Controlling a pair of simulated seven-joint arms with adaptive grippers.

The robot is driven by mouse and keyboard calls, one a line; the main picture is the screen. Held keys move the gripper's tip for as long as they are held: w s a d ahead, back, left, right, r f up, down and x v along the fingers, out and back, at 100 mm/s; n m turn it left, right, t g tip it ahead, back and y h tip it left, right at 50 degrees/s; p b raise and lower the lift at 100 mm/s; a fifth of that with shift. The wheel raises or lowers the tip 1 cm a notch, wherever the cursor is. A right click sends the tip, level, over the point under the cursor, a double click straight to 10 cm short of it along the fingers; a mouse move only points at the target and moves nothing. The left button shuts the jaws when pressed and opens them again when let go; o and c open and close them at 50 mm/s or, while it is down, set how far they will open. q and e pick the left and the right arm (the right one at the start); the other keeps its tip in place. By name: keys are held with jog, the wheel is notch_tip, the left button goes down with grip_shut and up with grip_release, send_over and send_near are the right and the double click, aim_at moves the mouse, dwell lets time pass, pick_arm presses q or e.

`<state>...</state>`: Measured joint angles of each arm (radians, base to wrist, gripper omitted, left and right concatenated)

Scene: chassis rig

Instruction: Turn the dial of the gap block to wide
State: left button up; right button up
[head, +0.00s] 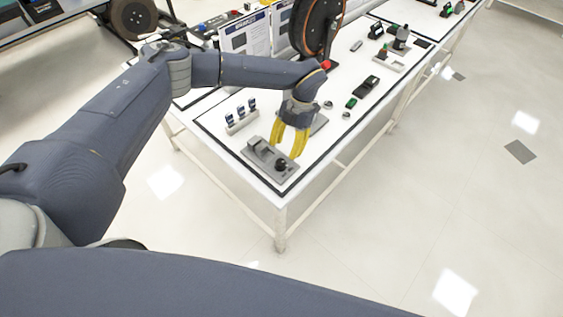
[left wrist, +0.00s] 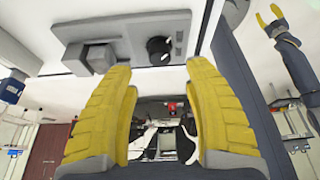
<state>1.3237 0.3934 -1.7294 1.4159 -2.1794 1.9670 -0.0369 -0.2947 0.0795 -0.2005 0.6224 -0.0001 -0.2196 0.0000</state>
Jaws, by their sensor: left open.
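The gap block is a grey plate (head: 251,154) with a raised grey block and a round black dial (head: 281,165). It lies at the near corner of the white table. My left gripper (head: 284,151) has yellow fingers, open and pointing down over the block, with no thing between them. In the left wrist view the plate (left wrist: 120,22) and the dial (left wrist: 159,48) show beyond the fingertips (left wrist: 160,75), with the dial lying between them in the picture. I cannot tell the dial's setting. My right gripper (left wrist: 269,17) shows small at the upper right, its yellow fingers apart.
A holder with several small blue-topped pieces (head: 240,116) stands left of the gripper. A black wheel (head: 317,27) stands behind. Small knobs, a green-buttoned piece (head: 351,103) and a black device (head: 367,87) lie to the right. The table's edges are close to the block.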

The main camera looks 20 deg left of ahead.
aim_at(281, 161)
pick_arm(q)
jog(key=shift+x, duration=3.3)
jog(key=shift+c, duration=0.4)
grip_shut()
